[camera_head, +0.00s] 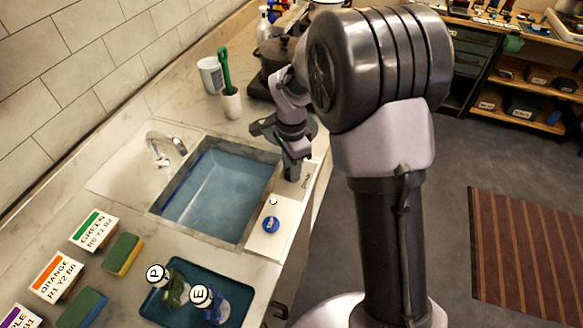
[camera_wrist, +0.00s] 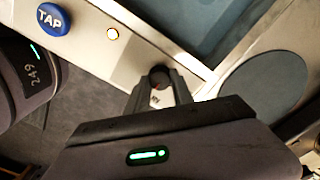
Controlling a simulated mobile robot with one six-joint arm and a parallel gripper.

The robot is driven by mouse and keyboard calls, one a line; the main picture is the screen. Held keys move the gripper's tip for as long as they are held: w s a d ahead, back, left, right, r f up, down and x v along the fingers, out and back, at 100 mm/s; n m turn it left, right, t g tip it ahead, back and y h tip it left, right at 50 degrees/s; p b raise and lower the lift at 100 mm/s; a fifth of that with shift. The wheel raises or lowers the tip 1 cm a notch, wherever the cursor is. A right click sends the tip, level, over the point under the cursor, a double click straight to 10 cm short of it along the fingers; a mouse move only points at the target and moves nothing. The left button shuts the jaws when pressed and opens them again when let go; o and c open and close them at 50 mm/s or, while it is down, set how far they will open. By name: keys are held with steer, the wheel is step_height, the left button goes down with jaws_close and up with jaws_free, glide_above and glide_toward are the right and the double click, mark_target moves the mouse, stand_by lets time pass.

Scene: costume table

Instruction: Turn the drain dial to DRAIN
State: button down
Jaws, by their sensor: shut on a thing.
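The drain dial (camera_wrist: 158,76) is a small dark round knob with a reddish top, on the pale panel beside the sink. My gripper (camera_wrist: 159,90) is shut on it, one finger on each side. In the head view my gripper (camera_head: 291,172) points down at the panel (camera_head: 260,243), and its fingers hide the dial. The sink basin (camera_head: 275,157) holds blue water (camera_head: 215,195). Lettering by the dial is mostly covered, and I cannot read which way the dial points.
A blue TAP button (camera_head: 270,225) and a small round light (camera_wrist: 112,33) sit on the same panel. A faucet (camera_head: 160,148) stands behind the sink. A blue tray (camera_head: 237,292) with two labelled items is at the front. A cup with a green brush (camera_head: 225,70) stands at the back.

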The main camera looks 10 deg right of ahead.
stand_by(0.4)
steer(key=c, duration=1.1)
jaws_free()
step_height(320, 180, up, 18)
steer(key=p, duration=0.6)
steer(key=shift+f, duration=0.25)
